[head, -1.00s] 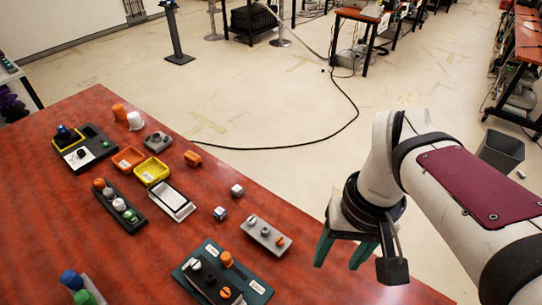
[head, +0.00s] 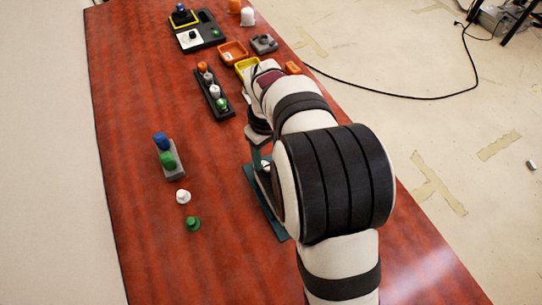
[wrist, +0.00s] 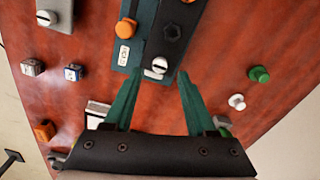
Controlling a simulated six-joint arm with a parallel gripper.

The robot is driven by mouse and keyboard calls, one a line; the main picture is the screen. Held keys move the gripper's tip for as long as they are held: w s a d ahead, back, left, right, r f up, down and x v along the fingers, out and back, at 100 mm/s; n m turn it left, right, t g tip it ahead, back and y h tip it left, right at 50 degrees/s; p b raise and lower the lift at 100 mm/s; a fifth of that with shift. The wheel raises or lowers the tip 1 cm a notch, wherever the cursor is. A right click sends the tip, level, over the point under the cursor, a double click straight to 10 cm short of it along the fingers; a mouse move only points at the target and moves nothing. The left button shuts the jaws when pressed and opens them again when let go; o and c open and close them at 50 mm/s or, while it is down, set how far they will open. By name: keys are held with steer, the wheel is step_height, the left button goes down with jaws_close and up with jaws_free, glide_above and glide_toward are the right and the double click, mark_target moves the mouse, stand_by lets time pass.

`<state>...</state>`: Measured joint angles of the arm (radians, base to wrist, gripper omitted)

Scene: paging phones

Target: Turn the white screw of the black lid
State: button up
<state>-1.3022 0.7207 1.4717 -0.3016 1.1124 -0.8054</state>
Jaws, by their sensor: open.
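The white slotted screw (wrist: 159,65) sits at the near end of the black lid (wrist: 165,48) in the wrist view. The lid also carries a black screw (wrist: 172,33) and, at the far edge, an orange one (wrist: 188,1). The lid lies on a teal board (wrist: 136,45); an orange knob (wrist: 125,28) and a white label are beside it. My gripper (wrist: 160,74) is open and empty, its teal fingers apart on either side of the white screw in the picture. Its height above the lid is unclear. In the head view my arm hides most of the teal board (head: 263,196) and the lid.
A loose white screw (wrist: 237,101) and green screw (wrist: 260,73) stand right of the board in the wrist view. Small cubes (wrist: 73,72) and a grey block (wrist: 52,18) are left. A grey block with blue and green knobs (head: 178,172) stands on the open left tabletop.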

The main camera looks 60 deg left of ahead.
mark_target(267, 165)
steer(key=shift+f, duration=1.9)
steer(key=shift+c, duration=0.4)
jaws_close()
